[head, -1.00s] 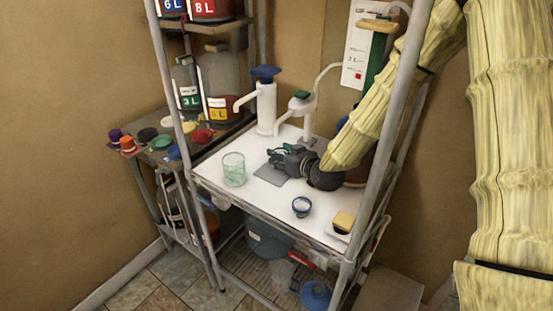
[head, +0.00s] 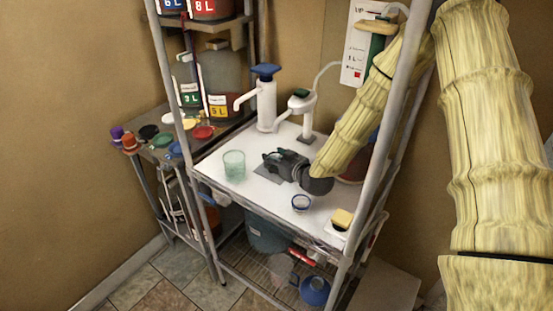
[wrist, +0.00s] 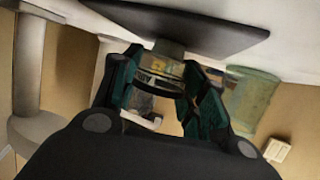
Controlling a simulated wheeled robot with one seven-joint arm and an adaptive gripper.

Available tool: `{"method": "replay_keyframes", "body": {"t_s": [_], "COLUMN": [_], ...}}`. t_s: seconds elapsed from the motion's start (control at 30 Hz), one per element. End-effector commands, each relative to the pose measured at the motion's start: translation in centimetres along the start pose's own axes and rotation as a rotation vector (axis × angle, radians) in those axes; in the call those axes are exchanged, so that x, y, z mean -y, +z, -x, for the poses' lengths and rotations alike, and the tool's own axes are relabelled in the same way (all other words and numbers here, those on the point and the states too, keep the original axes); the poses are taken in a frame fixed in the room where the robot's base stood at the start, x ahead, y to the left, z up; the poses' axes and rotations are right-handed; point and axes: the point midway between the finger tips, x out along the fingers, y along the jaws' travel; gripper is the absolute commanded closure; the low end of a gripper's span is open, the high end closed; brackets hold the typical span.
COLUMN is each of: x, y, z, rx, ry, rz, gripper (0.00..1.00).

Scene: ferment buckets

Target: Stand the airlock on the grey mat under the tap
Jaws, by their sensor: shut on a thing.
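My gripper (head: 272,160) is shut on the airlock (wrist: 162,68), which shows between the fingers in the wrist view as a small clear piece with a printed label. In the head view the gripper hides most of it. The grey mat (head: 266,174) lies on the white worktop, just below and beside the fingertips. In the wrist view the mat (wrist: 190,22) is a dark slab at the airlock's end; I cannot tell whether they touch. The white tap (head: 300,106) with a green top stands behind the gripper.
A green glass (head: 234,166) stands left of the mat. A blue-topped pump (head: 266,98) stands at the back. Rack posts (head: 180,125) frame the worktop.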

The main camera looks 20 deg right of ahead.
Motion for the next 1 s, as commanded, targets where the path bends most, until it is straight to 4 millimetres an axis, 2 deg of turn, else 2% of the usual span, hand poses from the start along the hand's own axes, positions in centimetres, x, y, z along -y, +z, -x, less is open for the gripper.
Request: {"method": "replay_keyframes", "body": {"t_s": [0.17,0.2,0.3,0.73,1.0], "x": [0.0,0.0,0.0,0.0,0.0], "y": [0.4,0.3,0.3,-0.2,0.1], "z": [-0.1,-0.1,-0.1,0.1,3.1], "rx": [0.000,0.000,0.000,0.000,-0.001], "ry": [0.000,0.000,0.000,0.001,0.000], "rz": [0.000,0.000,0.000,0.000,0.000], "gripper": [0.77,0.54,0.36,0.36,0.36]}}
